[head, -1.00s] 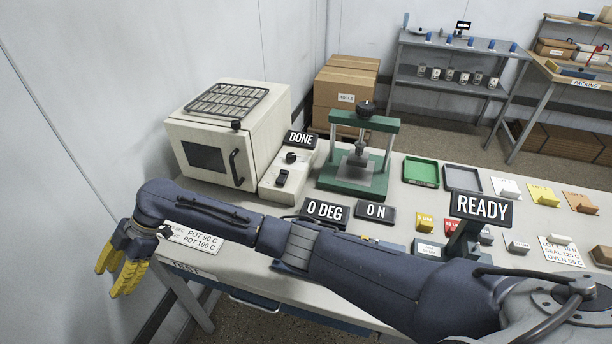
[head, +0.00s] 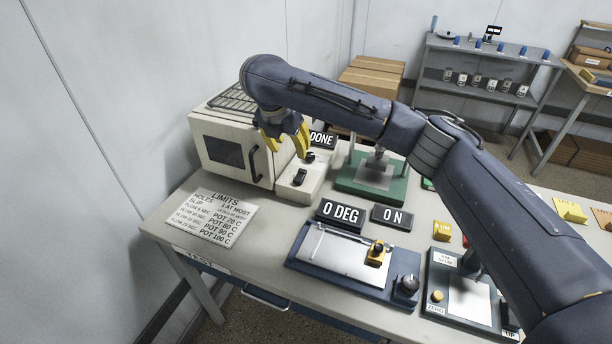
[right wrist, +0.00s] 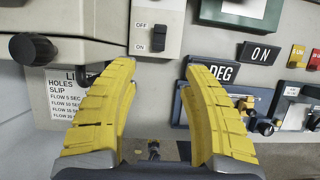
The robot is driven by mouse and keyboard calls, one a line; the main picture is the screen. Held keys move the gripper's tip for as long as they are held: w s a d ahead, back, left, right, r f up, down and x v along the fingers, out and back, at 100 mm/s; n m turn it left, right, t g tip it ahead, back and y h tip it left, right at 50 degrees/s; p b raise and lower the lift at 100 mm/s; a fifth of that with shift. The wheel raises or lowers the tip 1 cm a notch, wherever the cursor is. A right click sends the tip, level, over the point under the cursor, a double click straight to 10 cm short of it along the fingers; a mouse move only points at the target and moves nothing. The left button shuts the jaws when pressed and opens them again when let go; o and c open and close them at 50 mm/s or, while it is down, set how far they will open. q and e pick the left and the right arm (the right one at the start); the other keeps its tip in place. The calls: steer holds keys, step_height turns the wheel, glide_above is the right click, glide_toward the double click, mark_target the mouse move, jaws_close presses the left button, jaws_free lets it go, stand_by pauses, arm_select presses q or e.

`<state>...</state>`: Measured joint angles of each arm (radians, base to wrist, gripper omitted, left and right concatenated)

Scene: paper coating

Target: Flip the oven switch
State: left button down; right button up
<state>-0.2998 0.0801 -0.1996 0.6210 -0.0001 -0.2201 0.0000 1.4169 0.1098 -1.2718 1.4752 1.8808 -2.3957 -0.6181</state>
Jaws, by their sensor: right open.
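The cream oven (head: 224,150) stands at the table's back left with its door shut. Its control box (head: 312,177) sits against its right side and carries a dark switch (head: 299,177) and a dark knob (head: 309,157). In the right wrist view the switch (right wrist: 158,38) sits beside the OFF and ON labels; I cannot tell its position. My right gripper (head: 288,150) has yellow fingers and is open and empty, above and beside the control box. In the right wrist view the gripper (right wrist: 158,66) has the switch ahead between its fingertips, apart from them. My left gripper is not in view.
A DONE sign (head: 321,140) stands behind the knob. A green press (head: 372,182) is to the right. The blue coating bed (head: 345,256), the 0 DEG sign (head: 341,213) and the ON sign (head: 392,217) are in front. The limits sheet (head: 212,218) lies flat at left.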

mark_target(300, 175)
steer(key=x, duration=1.6)
steer(key=shift+f, duration=0.4)
